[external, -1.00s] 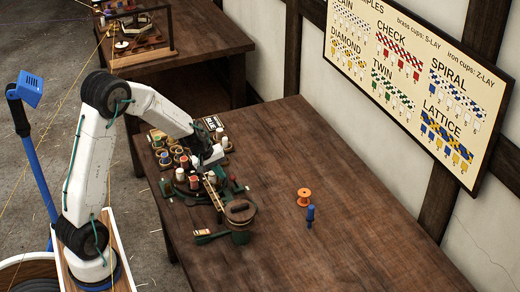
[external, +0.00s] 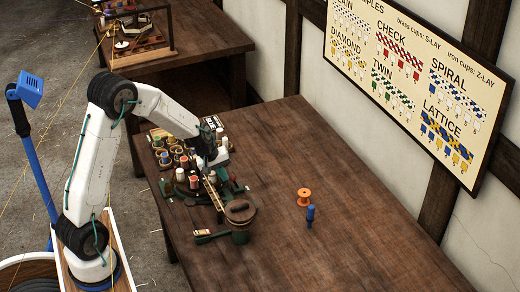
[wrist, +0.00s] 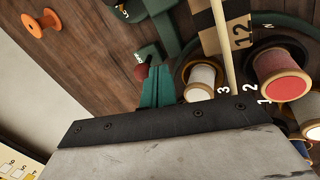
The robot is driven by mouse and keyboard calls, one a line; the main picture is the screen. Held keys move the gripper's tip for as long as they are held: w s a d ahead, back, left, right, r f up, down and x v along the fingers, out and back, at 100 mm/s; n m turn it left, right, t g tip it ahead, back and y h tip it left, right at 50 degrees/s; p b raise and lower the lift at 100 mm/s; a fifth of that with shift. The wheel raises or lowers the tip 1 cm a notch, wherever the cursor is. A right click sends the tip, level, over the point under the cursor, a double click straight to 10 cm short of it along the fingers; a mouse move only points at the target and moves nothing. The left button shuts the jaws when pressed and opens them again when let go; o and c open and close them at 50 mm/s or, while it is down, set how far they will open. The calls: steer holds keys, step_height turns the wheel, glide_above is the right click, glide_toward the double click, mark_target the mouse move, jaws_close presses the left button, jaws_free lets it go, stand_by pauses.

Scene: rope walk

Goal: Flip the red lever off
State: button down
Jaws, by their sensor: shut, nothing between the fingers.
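The red lever (wrist: 141,72) shows in the wrist view as a small dark-red knob beside a green mount on the table; most of it is hidden. My gripper (wrist: 160,68) shows there as two teal fingers pressed together, empty, just right of the red knob. I cannot tell whether they touch it. In the external view my gripper (external: 216,163) is low over the green rope-making device (external: 234,190), at its back right part. The lever cannot be made out in that view.
Thread spools (wrist: 280,72) in numbered cups stand close to the right of the fingers. A lidded wooden pot (external: 240,211) and a brush (external: 204,238) are in front.

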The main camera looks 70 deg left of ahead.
steer(key=shift+w+r+g, duration=0.15)
steer(key=shift+w+g, duration=0.05)
steer(key=shift+g, duration=0.1)
steer(key=shift+w+r+g, duration=0.2)
steer(key=shift+w+g, duration=0.35)
steer(key=shift+g, duration=0.05)
steer(key=shift+w+r+g, duration=0.2)
steer(key=shift+w+g, duration=0.3)
steer(key=shift+g, duration=0.1)
steer(key=w+g, duration=0.2)
steer(key=g, duration=0.1)
steer(key=shift+w+r, duration=0.2)
steer(key=shift+w, duration=0.3)
steer(key=shift+w, duration=0.25)
step_height(320, 180, up, 10)
steer(key=w, duration=0.2)
steer(key=shift+a, duration=0.35)
steer(key=shift+w+f, duration=0.1)
steer(key=shift+f, duration=0.05)
